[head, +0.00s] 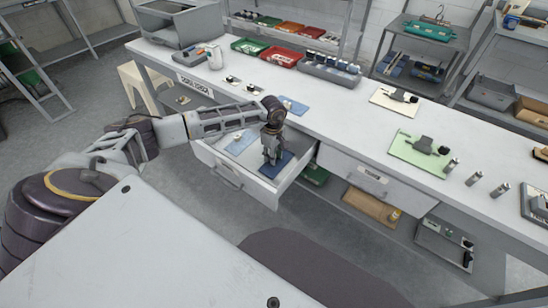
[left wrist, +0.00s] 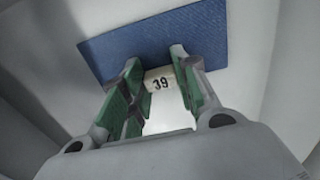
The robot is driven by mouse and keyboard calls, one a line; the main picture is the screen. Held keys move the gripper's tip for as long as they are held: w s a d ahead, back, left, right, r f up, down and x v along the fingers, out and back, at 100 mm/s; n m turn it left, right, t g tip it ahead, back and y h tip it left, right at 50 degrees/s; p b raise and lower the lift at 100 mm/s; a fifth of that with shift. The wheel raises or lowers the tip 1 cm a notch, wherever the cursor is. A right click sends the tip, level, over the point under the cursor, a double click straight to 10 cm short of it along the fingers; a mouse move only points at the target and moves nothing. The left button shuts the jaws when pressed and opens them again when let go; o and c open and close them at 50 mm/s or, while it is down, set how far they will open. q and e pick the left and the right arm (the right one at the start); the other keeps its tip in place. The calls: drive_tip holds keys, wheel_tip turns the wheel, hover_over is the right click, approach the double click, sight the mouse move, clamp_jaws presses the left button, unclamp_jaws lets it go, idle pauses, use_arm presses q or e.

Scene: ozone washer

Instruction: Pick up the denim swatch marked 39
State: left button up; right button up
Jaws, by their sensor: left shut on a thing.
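The denim swatch marked 39 (left wrist: 150,38) is a dark blue rectangle with a pale tag (left wrist: 160,84) reading "39" at its near edge. In the head view the dark blue swatch (head: 283,167) is in the open drawer (head: 232,183). My left gripper (left wrist: 156,60) points down into the drawer, with its green-padded fingers on either side of the tag. It is shut on the swatch at this tagged edge. In the head view the left gripper (head: 272,160) covers part of the swatch. My right gripper is not in view.
A lighter blue swatch (head: 239,143) lies farther left in the same drawer. The drawer walls stand close around the gripper. On the white bench above are a blue sheet (head: 294,106), a green board (head: 418,151) and several small metal cylinders. A closed drawer (head: 365,177) is to the right.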

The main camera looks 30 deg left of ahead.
use_arm(q)
drive_tip(key=shift+r, duration=0.7)
wheel_tip(320, 180, up, 8)
drive_tip(key=shift+f+p, duration=0.15)
drive_tip(key=shift+p, duration=0.2)
drive_tip(key=shift+r, duration=0.4)
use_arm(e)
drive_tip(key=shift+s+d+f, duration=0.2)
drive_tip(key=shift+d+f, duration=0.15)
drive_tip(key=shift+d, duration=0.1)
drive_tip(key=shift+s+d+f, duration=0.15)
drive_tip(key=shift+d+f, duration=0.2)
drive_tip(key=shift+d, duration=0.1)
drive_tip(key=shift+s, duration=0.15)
